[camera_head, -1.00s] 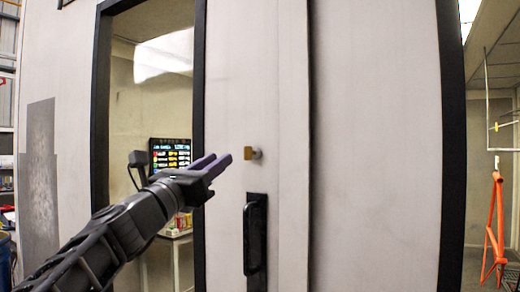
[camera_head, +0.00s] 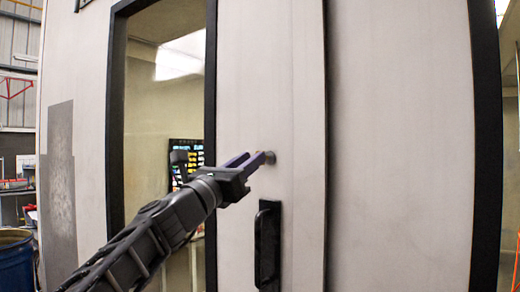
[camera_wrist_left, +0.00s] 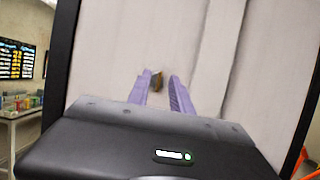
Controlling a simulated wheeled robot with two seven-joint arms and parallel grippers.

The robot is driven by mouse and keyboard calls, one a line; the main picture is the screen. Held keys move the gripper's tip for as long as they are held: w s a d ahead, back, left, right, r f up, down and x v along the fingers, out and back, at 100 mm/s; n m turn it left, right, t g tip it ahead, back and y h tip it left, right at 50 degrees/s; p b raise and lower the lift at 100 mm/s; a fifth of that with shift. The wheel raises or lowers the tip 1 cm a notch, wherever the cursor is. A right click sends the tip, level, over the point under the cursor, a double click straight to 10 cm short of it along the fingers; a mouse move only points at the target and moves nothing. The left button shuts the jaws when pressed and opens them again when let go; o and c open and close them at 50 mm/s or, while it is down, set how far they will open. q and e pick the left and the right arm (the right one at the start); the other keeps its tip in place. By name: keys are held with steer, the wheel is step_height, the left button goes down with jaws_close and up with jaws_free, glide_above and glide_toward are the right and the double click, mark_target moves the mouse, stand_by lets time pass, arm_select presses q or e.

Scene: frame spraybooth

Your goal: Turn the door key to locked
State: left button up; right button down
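The door key (camera_wrist_left: 157,80) is a small brass piece on the pale door panel (camera_head: 265,90). In the left wrist view it sits between the two purple fingers of my left gripper (camera_wrist_left: 160,88), nearer the left finger, with a visible gap on the right. In the head view my left gripper (camera_head: 257,160) is at the lock (camera_head: 270,157), and its fingers hide most of the key. The gripper is open; I cannot tell whether the left finger touches the key. My right gripper is not in view.
A black door handle (camera_head: 267,244) is just below the lock. A dark-framed window (camera_head: 160,110) is to the left. A blue drum (camera_head: 17,260) stands at the far left. In the left wrist view a table (camera_wrist_left: 18,113) stands beyond the window.

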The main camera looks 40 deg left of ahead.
arm_select(q)
steer(key=p+x, duration=0.1)
steer(key=x, duration=0.3)
steer(key=shift+w+r+p, duration=0.15)
steer(key=shift+w+p, duration=0.15)
steer(key=shift+w, duration=0.05)
steer(key=shift+c, duration=0.3)
jaws_close()
